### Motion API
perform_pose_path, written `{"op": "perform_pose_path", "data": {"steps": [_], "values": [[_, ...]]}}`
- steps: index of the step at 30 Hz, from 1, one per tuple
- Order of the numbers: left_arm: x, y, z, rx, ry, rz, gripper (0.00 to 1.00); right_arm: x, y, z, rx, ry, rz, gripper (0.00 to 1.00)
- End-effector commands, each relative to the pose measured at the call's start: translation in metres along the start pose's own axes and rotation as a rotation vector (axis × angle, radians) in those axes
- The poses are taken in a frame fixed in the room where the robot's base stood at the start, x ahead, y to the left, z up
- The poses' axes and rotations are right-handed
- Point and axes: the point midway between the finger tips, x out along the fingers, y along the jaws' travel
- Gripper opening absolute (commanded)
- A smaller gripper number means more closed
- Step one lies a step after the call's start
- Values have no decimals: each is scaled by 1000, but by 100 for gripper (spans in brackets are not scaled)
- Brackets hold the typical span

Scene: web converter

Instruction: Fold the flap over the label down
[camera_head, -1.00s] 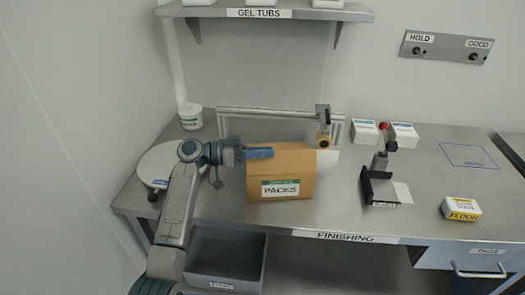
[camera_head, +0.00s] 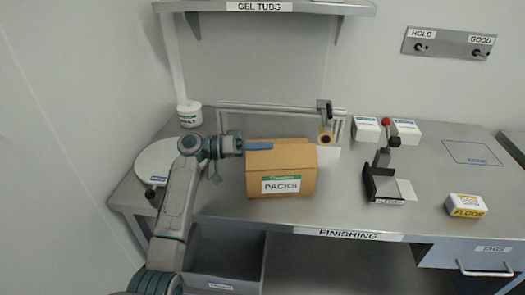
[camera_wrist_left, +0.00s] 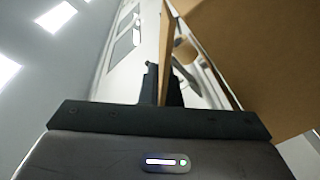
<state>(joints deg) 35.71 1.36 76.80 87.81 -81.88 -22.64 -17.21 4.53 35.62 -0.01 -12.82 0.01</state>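The brown carton (camera_head: 306,188) stands on the bench, with a white and green PACKS label (camera_head: 281,185) on its front. The brown flap (camera_head: 290,156) above the label is raised, not lying over the label. My left gripper (camera_head: 258,145) reaches in from the left at the flap's upper left. In the left wrist view its two dark fingers (camera_wrist_left: 163,88) are close together, with a thin brown panel between them, so it looks shut on the flap. The carton's inside is hidden in the head view. My right gripper is not in view.
A metal rail with a tan roller (camera_head: 325,137) stands just behind the carton. A white round plate (camera_head: 165,162) and a tub (camera_head: 189,113) are at the left. A black stand (camera_head: 383,185) is to the right, with free bench between. A shelf (camera_head: 270,7) hangs above.

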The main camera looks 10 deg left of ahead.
Motion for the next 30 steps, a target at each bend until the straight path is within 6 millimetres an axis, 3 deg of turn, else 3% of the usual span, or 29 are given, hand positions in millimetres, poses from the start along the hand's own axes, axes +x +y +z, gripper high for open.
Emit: {"op": "perform_pose_path", "data": {"steps": [12,30], "values": [[0,-16,2,-239,0,-1,0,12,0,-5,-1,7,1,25],[0,-19,2,-290,0,0,0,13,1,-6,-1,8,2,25]]}}
